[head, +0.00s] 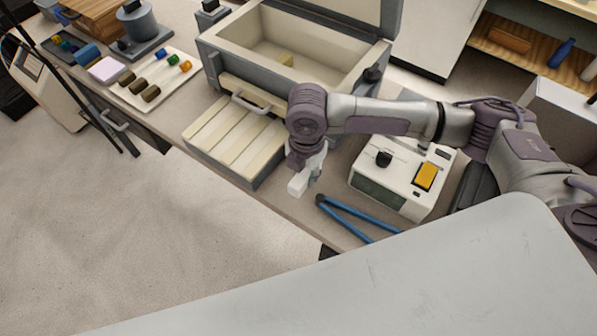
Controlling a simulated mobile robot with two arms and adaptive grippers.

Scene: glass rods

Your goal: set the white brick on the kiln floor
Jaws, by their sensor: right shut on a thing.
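The grey kiln (345,93) stands open at the back of the bench, and its cream inside shows from above. My right gripper (303,176) points down in front of the kiln, right of the cream-slatted front panel (232,135). It is shut on the white brick (297,187), which hangs below it, apart from the kiln. The gripper's fingers are small and partly hidden. My left gripper is out of view.
A white box with a yellow panel (427,177) stands right of the gripper. Blue-handled tongs (352,216) lie near the bench's front edge. A white tray (178,88) with dark rods and coloured pieces lies at left. The raised kiln lid (350,12) stands behind.

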